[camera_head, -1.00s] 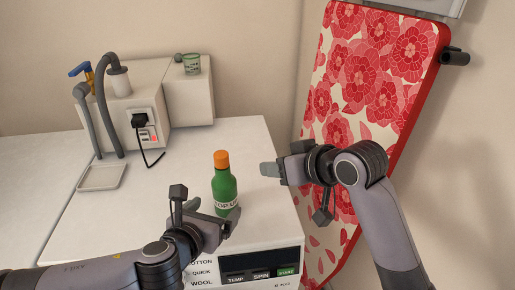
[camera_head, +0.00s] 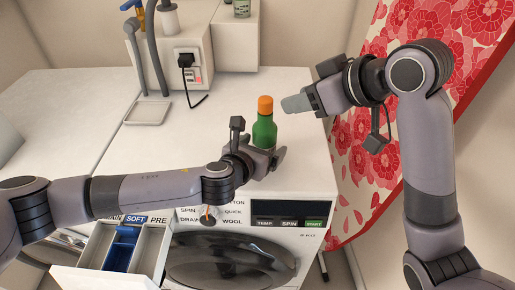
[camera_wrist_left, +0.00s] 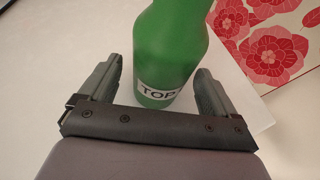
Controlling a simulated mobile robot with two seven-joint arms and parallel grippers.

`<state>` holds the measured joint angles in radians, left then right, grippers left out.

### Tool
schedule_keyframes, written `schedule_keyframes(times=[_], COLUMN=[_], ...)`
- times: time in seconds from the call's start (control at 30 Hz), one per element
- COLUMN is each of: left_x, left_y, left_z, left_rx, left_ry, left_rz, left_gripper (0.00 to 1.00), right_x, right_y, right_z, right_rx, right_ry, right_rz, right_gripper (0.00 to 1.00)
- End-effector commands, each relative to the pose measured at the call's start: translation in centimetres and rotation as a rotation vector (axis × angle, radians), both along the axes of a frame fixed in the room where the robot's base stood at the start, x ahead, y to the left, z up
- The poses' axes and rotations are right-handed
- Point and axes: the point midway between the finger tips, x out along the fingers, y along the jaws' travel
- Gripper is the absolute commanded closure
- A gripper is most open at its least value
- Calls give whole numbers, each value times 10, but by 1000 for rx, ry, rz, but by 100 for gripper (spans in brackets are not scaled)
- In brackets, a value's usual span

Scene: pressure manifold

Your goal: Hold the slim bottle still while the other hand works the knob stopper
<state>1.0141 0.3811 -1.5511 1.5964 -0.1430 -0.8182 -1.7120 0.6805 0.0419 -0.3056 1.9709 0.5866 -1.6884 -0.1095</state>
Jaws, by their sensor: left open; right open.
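The slim green bottle (camera_head: 264,129) stands upright on the white washing machine top, with its orange knob stopper (camera_head: 265,105) on top. In the left wrist view the green bottle (camera_wrist_left: 168,45) with a "TOP" label stands between the open fingers of my left gripper (camera_wrist_left: 160,95), with gaps on both sides; the stopper is out of that view. In the head view my left gripper (camera_head: 268,158) is low at the bottle, hiding its lower part. My right gripper (camera_head: 298,103) is open and empty, to the right of the stopper at about its height.
A flowered ironing board (camera_head: 400,160) leans at the right. A white box with hoses and a plug (camera_head: 186,60) stands at the back, near a shallow tray (camera_head: 147,112). The detergent drawer (camera_head: 122,248) is pulled out at the front. The top left of the bottle is clear.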

Motion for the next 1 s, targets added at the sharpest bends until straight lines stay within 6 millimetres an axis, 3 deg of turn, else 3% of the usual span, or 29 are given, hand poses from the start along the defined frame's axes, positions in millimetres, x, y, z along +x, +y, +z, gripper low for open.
schedule_keyframes(times=[0.23, 0.57, 0.6, 0.77, 1.0], left_x=[13, 15, 15, 14, 14], left_y=[-6, -7, -7, -7, -7], left_z=[-6, -7, -7, -7, -7], left_rx=[1, 0, 0, 0, 0], left_ry=[0, 0, 0, 0, 0], left_rz=[0, -1, -1, -1, 0], left_gripper=[9, 9, 16, 68, 69], right_x=[0, 0, 0, 0, 0], right_y=[0, 0, 0, 0, 0], right_z=[0, 0, 0, 0, 0], right_rx=[0, 0, 0, 0, 0], right_ry=[0, 0, 0, 0, 0], right_rz=[-1, -1, -1, -1, -1], right_gripper=[57, 57, 57, 57, 57])
